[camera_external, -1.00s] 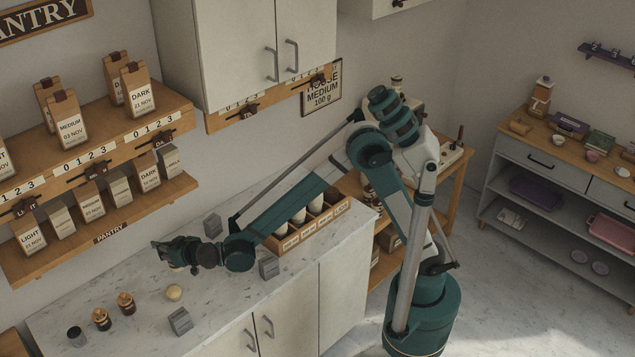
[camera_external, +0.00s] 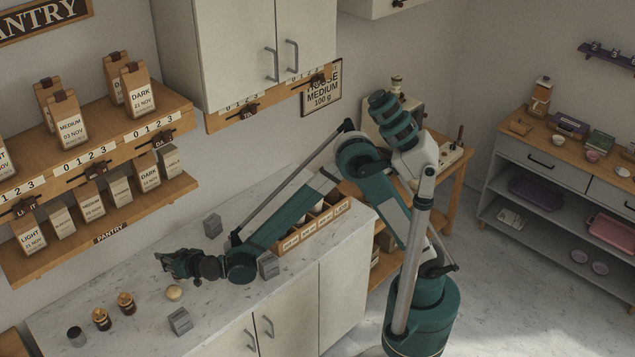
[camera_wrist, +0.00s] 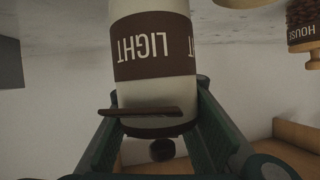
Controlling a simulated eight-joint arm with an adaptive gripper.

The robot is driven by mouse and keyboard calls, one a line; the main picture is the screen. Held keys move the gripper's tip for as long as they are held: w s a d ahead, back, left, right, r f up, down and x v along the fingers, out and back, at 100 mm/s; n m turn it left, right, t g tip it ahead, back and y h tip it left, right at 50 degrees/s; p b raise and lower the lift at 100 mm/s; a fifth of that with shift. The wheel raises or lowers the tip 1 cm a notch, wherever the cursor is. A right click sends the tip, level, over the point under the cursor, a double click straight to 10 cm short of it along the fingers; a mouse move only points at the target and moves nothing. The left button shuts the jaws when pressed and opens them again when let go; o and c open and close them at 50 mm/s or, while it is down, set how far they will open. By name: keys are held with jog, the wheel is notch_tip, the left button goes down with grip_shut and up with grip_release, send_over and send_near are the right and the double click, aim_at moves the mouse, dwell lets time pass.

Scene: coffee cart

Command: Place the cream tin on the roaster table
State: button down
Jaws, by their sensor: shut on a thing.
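A cream tin (camera_wrist: 155,92) with a brown band reading LIGHT fills the middle of the wrist view, its lettering upside down. My gripper (camera_wrist: 155,108) is shut on it, with one finger on each side. In the external view my gripper (camera_external: 172,262) is low over the left part of the marble counter; the tin cannot be made out there. A wooden table (camera_external: 463,165) behind my arm, bearing a cream machine (camera_external: 448,152), appears to be the roaster table. My arm hides part of it.
On the marble counter (camera_external: 130,318) stand small jars (camera_external: 101,319), a round pale item (camera_external: 174,292), grey blocks (camera_external: 180,321) and a wooden box (camera_external: 326,224) partly behind my arm. Pantry shelves (camera_external: 110,225) line the wall. A grey sideboard (camera_external: 520,148) stands far right.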

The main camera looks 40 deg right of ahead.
jog(key=shift+f, duration=0.1)
jog(key=shift+f+b, duration=0.5)
jog(key=shift+f, duration=1.25)
jog(key=shift+f, duration=0.15)
jog(key=c, duration=2)
grip_release()
jog(key=shift+c, duration=0.2)
jog(key=shift+r, duration=0.2)
jog(key=p+v, duration=0.2)
jog(key=v, duration=1)
jog(key=o, duration=0.5)
jog(key=shift+c, duration=0.2)
